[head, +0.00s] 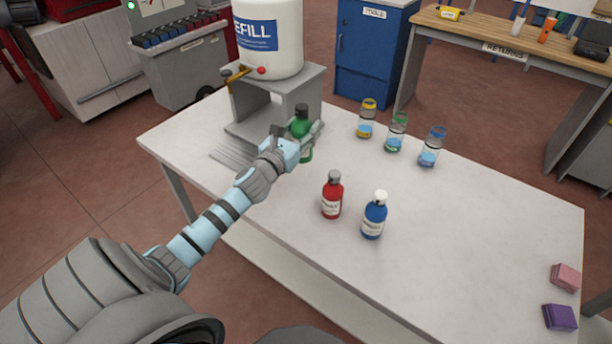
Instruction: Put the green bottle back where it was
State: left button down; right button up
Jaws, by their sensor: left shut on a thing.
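The green bottle (301,119) has a dark cap and stands upright near the grey dispenser stand, at the back left of the white table. My left gripper (306,140) is shut on the green bottle, and its fingers hide part of the bottle's body. I cannot tell whether the bottle's base touches the table. A red bottle (332,198) with a grey cap and a blue bottle (374,218) with a white cap stand side by side near the table's middle. My right gripper is not in view.
A white refill tank (268,38) sits on the grey stand (285,92), with a drip grate (236,157) in front. Several glass jars, such as the yellow-lidded one (366,119), stand at the back. Pink (565,277) and purple (559,317) blocks lie at the right. The table's right middle is clear.

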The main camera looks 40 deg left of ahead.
pick_arm(q)
jog(key=f+b, duration=0.2)
jog(key=f, duration=0.1)
jog(key=s+f+b, duration=0.1)
jog(key=f+b, duration=0.4)
jog(key=f, duration=0.1)
jog(key=shift+s+d+f, duration=0.15)
jog(key=shift+s+f, duration=0.15)
jog(key=shift+f, duration=0.1)
jog(key=f+b, duration=0.2)
jog(key=w+f+b, duration=0.1)
jog(key=f+b, duration=0.1)
jog(key=f, duration=0.1)
jog(key=shift+f, duration=0.15)
jog(key=shift+s, duration=0.1)
jog(key=shift+s+r, duration=0.1)
jog(key=shift+r, duration=0.1)
jog(key=c, duration=1.3)
grip_release()
jog(key=shift+f, duration=0.2)
jog(key=o, duration=0.5)
jog(key=shift+r, duration=0.1)
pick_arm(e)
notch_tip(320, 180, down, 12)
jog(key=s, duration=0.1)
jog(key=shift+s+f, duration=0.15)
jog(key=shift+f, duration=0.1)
